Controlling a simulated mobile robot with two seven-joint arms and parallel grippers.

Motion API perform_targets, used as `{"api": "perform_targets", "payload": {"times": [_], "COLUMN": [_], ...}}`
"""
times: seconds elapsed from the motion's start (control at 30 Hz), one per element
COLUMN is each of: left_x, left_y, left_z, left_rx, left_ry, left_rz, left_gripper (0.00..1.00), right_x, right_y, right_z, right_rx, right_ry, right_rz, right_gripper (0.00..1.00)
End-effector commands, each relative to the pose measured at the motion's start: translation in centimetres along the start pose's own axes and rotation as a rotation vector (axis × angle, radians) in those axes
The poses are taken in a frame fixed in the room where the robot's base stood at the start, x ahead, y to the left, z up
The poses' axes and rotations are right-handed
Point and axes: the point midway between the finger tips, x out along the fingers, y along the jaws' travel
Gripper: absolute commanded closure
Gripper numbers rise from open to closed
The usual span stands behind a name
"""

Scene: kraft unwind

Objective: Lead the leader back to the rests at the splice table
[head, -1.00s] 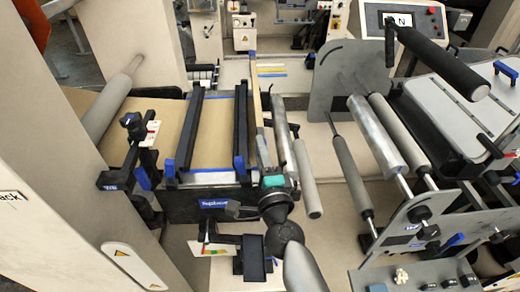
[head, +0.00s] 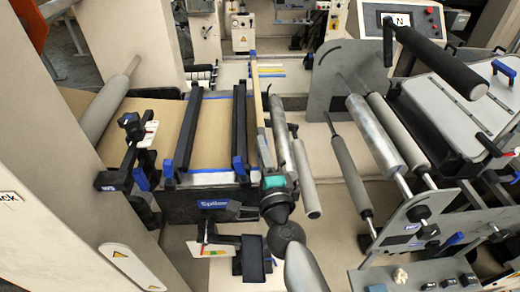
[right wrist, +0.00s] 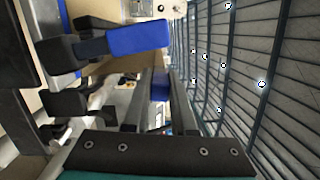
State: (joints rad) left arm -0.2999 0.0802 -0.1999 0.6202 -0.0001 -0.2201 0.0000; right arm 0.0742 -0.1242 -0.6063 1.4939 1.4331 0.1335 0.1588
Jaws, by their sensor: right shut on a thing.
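The splice table (head: 130,205) carries brown kraft web (head: 212,130) under two black bars (head: 187,135) with blue ends. The leader, a narrow tan bar (head: 258,105), stands along the table's right edge in the head view, with a blue piece at its far end. My right gripper (head: 264,150) is shut on the near part of this bar. In the right wrist view, its two grey fingers (right wrist: 158,105) lie close around a blue piece (right wrist: 160,85); the grip itself is partly hidden. I cannot make out separate rests. My left gripper is not in view.
Grey rollers (head: 305,175) lie just right of my right gripper, with more rollers (head: 375,135) beyond. A black tray (head: 252,260) sits in front of the table. A control panel (head: 405,20) stands at the back right. Pale floor shows between the machines.

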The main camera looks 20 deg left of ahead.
Motion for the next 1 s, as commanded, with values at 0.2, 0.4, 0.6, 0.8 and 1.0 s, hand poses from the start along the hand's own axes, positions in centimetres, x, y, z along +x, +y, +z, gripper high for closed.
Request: {"api": "perform_targets", "payload": {"times": [0.2, 0.4, 0.6, 0.8, 1.0], "left_x": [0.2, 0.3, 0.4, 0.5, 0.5], "left_y": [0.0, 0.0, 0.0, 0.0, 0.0], "left_z": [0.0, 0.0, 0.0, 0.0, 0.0], "left_rx": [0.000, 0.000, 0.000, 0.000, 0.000], "left_ry": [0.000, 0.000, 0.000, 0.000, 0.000], "left_rz": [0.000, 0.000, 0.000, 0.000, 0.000], "left_gripper": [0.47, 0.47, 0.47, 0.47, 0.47], "right_x": [0.3, 0.0, -0.2, -0.4, -0.4], "right_y": [-0.8, -0.2, 0.3, 0.7, 0.7], "right_z": [2.4, 1.9, 1.4, 1.1, 1.1], "right_rx": [0.058, 0.045, 0.034, 0.027, 0.027], "right_ry": [-0.010, -0.008, -0.007, -0.005, -0.005], "right_rz": [-0.014, -0.007, 0.000, 0.005, 0.005], "right_gripper": [1.00, 1.00, 1.00, 1.00, 1.00]}}
